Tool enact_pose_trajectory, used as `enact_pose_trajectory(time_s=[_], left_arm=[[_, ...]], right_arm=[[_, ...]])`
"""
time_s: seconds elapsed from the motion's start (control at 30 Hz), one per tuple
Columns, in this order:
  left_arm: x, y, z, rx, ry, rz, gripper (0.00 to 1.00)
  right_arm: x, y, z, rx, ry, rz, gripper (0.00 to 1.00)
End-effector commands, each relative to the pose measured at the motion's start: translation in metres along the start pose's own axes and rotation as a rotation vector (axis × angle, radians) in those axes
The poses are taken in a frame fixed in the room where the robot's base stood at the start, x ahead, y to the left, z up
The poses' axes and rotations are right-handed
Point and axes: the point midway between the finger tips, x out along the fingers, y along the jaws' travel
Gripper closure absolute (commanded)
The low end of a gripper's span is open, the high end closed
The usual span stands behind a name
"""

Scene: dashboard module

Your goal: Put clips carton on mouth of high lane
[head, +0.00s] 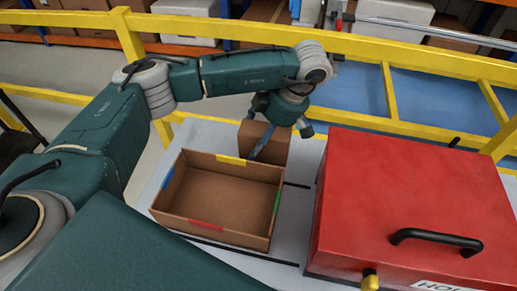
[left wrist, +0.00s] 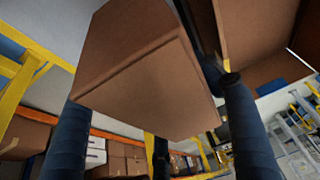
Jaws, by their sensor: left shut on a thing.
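A plain brown carton (head: 268,140), which I take to be the clips carton, stands just behind the open brown box in the head view. My left gripper (head: 279,143) comes down over it from above and is shut on it. In the left wrist view the carton (left wrist: 150,75) fills the middle between the dark blue fingers (left wrist: 160,120). I cannot tell whether its underside touches the table. No lane that I can clearly name as the high lane shows. My right gripper is out of view.
The open box (head: 215,195) with coloured tape marks on its rim is empty and close to the carton. A red case (head: 415,205) with a black handle stands to the right. Yellow rails (head: 400,62) run behind the grey table (head: 302,170).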

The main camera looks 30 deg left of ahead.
Motion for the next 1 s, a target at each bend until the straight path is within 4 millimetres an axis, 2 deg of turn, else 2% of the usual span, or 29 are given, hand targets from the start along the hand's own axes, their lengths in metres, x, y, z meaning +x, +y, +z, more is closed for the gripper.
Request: enact_pose_trajectory(time_s=[0.17, 0.4, 0.73, 0.77, 0.8, 1.0], left_arm=[[0.010, 0.000, 0.004, 0.000, 0.001, -0.001, 0.76], [0.040, 0.000, 0.016, -0.001, 0.001, -0.001, 0.76], [0.044, 0.001, 0.018, -0.001, -0.001, 0.001, 0.76], [0.045, 0.001, 0.019, -0.001, -0.001, 0.001, 0.33], [0.044, 0.001, 0.018, -0.001, -0.001, 0.001, 0.27], [0.044, 0.001, 0.018, 0.000, 0.000, 0.000, 0.27]], right_arm=[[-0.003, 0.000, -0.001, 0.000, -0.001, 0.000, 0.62], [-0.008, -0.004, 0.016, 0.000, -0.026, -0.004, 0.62], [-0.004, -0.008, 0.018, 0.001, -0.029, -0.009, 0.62], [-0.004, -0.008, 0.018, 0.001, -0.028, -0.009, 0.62], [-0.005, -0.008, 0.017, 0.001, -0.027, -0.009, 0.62], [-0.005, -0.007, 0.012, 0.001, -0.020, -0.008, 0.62]])
